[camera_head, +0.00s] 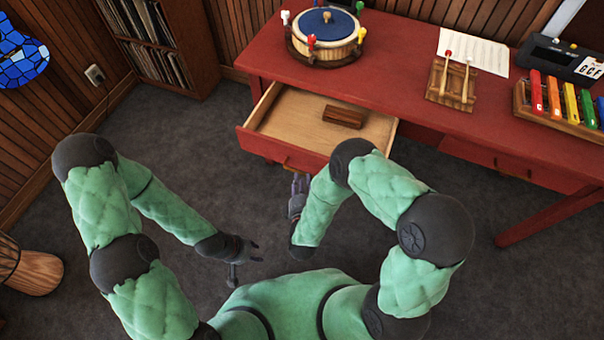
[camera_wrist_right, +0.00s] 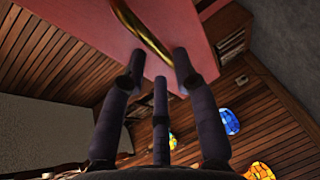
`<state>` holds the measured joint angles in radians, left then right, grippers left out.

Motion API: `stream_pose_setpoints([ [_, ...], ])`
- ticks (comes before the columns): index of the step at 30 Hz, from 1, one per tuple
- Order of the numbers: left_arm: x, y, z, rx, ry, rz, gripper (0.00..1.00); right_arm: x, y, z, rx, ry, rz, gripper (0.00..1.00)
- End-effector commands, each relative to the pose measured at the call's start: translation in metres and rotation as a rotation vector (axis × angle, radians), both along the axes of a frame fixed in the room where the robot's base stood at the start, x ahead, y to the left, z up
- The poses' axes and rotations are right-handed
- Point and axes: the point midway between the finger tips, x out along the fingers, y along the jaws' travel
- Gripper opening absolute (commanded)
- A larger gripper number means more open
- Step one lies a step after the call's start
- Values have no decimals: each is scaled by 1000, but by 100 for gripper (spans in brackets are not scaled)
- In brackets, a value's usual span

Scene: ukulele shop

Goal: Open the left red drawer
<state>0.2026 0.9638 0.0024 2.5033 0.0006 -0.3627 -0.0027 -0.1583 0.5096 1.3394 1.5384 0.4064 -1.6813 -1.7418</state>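The left red drawer (camera_head: 268,147) is pulled out from the red desk, and its pale wooden inside shows. A brown wooden block (camera_head: 343,117) lies in it. Its brass handle (camera_head: 287,165) is on the front. My right gripper (camera_head: 300,180) is just below the drawer front, near the handle. In the right wrist view the fingers (camera_wrist_right: 160,68) are spread, with the brass handle (camera_wrist_right: 142,32) just past their tips; contact is unclear. My left gripper (camera_head: 256,253) is open and empty over the floor, away from the drawer.
The red desk (camera_head: 400,65) carries a round drum (camera_head: 327,35), a mallet stand (camera_head: 452,85), a paper sheet (camera_head: 475,50) and a coloured xylophone (camera_head: 560,105). A second red drawer (camera_head: 510,165) is at the right.

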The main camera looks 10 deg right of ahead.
Motion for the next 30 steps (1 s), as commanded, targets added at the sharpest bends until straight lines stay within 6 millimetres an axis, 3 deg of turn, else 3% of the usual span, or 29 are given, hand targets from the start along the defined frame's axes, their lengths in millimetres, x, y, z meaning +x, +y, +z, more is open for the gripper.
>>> stream_pose_setpoints([
  [3,0,0,0,0,0,0,40,-17,4,3,0,1,3,30],
  [9,0,0,0,0,0,0,40,-30,6,6,0,0,1,30],
  [30,0,0,1,0,0,0,40,-27,5,0,62,32,-4,30],
])
